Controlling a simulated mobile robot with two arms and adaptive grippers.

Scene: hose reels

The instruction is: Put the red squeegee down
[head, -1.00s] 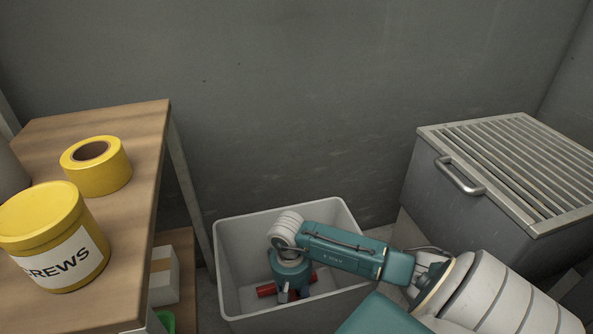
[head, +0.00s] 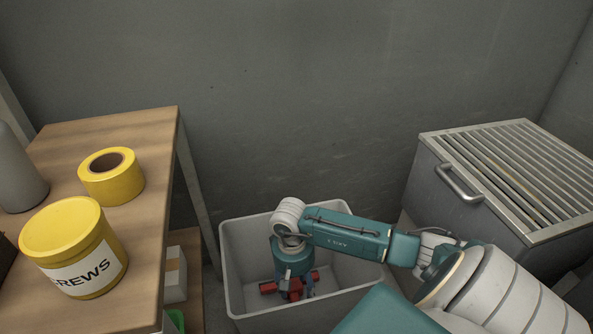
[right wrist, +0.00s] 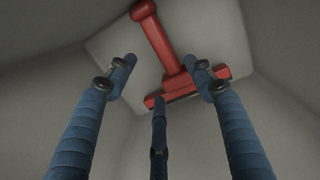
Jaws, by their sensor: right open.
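The red squeegee (head: 268,287) lies in the white bin (head: 228,262), partly hidden behind my right gripper (head: 292,294) in the head view. In the right wrist view the squeegee (right wrist: 158,42) shows its handle running away and its crossbar nearer, against the bin's pale inside. My right gripper (right wrist: 160,82) reaches down into the bin with its blue fingers spread. The fingers are open around the squeegee's crossbar area and grip nothing. Whether a fingertip touches it, I cannot tell. My left gripper is out of view.
A wooden table (head: 150,130) at the left holds a yellow tape roll (head: 122,187), a yellow screws tub (head: 75,240) and a grey container (head: 15,165). A grey box with a slatted top (head: 500,190) stands at the right. A small carton (head: 176,275) sits under the table.

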